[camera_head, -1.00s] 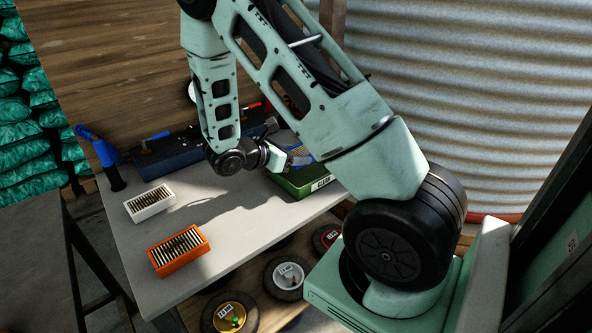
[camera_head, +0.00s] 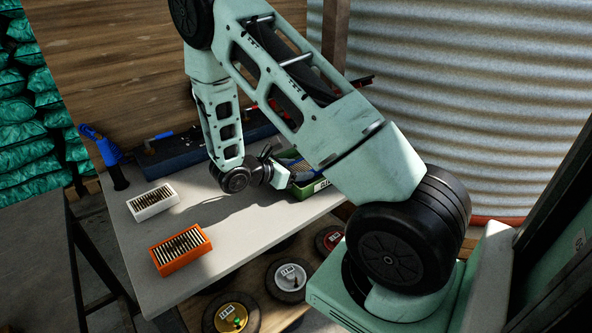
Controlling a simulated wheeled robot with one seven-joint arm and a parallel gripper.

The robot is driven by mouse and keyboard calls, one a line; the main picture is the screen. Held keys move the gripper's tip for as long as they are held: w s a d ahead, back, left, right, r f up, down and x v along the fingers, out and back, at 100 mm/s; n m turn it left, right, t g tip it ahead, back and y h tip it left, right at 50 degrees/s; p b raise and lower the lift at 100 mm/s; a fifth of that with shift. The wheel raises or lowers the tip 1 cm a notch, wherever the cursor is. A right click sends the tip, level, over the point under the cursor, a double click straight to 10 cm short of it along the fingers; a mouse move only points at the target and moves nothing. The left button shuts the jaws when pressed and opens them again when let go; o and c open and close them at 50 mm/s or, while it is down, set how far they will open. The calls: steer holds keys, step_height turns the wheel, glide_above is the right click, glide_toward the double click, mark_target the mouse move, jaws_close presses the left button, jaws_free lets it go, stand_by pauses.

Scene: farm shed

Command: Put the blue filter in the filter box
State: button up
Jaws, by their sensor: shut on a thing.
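The filter box looks to be the green box (camera_head: 303,191) with a white label, at the right back of the table. My arm hides much of it. My gripper (camera_head: 282,174) is at the box's left side, close to its rim. A small patch of the blue filter (camera_head: 296,164) shows just beyond the gripper, at the box's opening. My gripper is shut on it, though the fingers are hard to make out. I cannot tell whether the filter rests in the box or is held above it.
A white slatted filter (camera_head: 153,202) and an orange one (camera_head: 180,249) lie on the grey table (camera_head: 235,234). A blue-handled tool (camera_head: 103,155) stands at the left edge. A dark blue tray (camera_head: 175,153) lies along the back. Wheels (camera_head: 287,277) sit on the shelf below.

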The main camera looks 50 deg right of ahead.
steer(key=shift+s+a+f, duration=0.1)
steer(key=shift+a+f, duration=0.05)
steer(key=shift+f, duration=0.5)
steer(key=o, duration=1)
steer(key=shift+f, duration=0.15)
steer(key=shift+r, duration=0.4)
steer(key=v, duration=0.6)
steer(key=r+v, duration=0.1)
steer(key=v, duration=0.5)
steer(key=shift+p, duration=0.3)
steer(key=s+a+r+m+t+y, duration=0.1)
steer(key=s+a+r+m+y, duration=0.1)
steer(key=s+a, duration=0.4)
steer(key=s+a+r+m+t+y, duration=0.1)
steer(key=s+a+r+m+y, duration=0.2)
steer(key=a, duration=1)
steer(key=s+a+r+m+t+y, duration=0.1)
steer(key=s+a+r+m+y, duration=0.1)
steer(key=s+a+y, duration=0.6)
steer(key=shift+s+a+r+m+y, duration=0.2)
steer(key=shift+s+a+r, duration=0.25)
steer(key=shift+s+a, duration=0.15)
steer(key=shift+s+a+r+m+y, duration=0.1)
steer(key=shift+s+a+r+y, duration=0.1)
steer(key=shift+s+a+r, duration=0.4)
